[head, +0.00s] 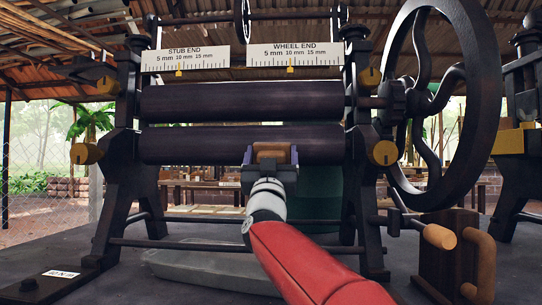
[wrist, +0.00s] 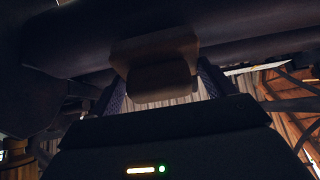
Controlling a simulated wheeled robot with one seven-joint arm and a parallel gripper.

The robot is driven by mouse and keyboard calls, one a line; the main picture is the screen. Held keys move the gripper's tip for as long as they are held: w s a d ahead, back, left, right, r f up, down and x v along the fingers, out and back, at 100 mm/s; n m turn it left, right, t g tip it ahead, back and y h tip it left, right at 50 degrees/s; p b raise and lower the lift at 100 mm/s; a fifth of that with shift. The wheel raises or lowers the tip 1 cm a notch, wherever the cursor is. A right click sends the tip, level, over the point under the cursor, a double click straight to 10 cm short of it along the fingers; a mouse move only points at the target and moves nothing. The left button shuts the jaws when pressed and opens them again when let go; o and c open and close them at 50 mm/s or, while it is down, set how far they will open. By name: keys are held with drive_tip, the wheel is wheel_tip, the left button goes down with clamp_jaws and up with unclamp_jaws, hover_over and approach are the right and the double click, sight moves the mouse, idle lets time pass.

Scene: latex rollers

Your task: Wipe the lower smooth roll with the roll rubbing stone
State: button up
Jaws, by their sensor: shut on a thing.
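The lower smooth roll (head: 190,145) is a dark cylinder lying level in the black machine frame, below the upper roll (head: 235,101). My gripper (head: 270,160) is in front of the lower roll, right of its middle. It is shut on the brown rubbing stone (head: 271,151), a small block. In the wrist view the stone (wrist: 155,75) sits between the two fingers, with its far end up against a dark roll (wrist: 235,25). It looks to be touching, though the contact edge is dark. My gripper and the stone hide part of the lower roll.
A large black handwheel (head: 487,100) stands at the right of the frame. Scale plates read STUB END (head: 186,59) and WHEEL END (head: 294,55). A grey tray (head: 200,268) lies under the rolls. A tie bar (head: 180,245) crosses low in front.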

sight(255, 152)
drive_tip(key=shift+w+r+p, duration=0.2)
drive_tip(key=shift+w+p, duration=0.15)
drive_tip(key=shift+w, duration=0.15)
drive_tip(key=shift+a+p, duration=0.9)
drive_tip(key=shift+a, duration=1.05)
drive_tip(key=shift+w, duration=0.1)
drive_tip(key=shift+d+b, duration=0.5)
drive_tip(key=shift+d, duration=0.5)
drive_tip(key=shift+d+b, duration=0.3)
drive_tip(key=shift+d, duration=0.75)
